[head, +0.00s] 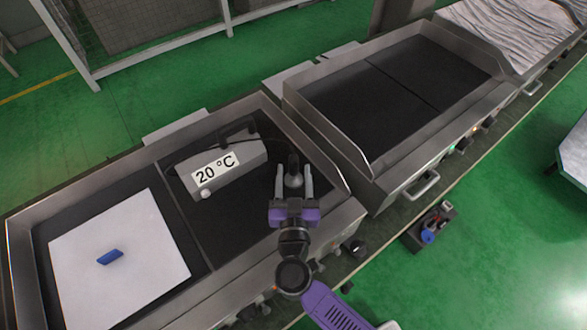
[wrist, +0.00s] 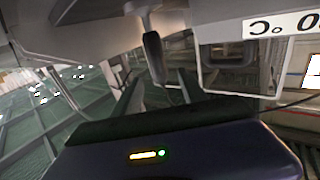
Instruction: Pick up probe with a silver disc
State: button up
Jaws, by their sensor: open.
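The probe (head: 293,168) has a dark upright handle and a greyish silver base. It stands on the right part of the near dark griddle plate. My gripper (head: 294,175) is open, with one finger on each side of the probe in the head view. In the wrist view the dark handle (wrist: 154,56) shows ahead, between the two fingers of my gripper (wrist: 160,85). I cannot tell whether a finger touches it. The grey temperature box (head: 221,167) reads 20 °C and lies left of the probe.
A blue block (head: 110,257) lies on a white board (head: 85,288) at the left of the near griddle. A raised metal rim (head: 333,172) bounds the griddle close on the right. A second, empty griddle (head: 385,95) stands beyond it. A dark cable runs near the box.

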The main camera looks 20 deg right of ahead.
jog(key=x, duration=0.7)
jog(key=shift+w+d, duration=0.2)
jog(key=shift+w, duration=0.15)
grip_shut()
dwell(1.1)
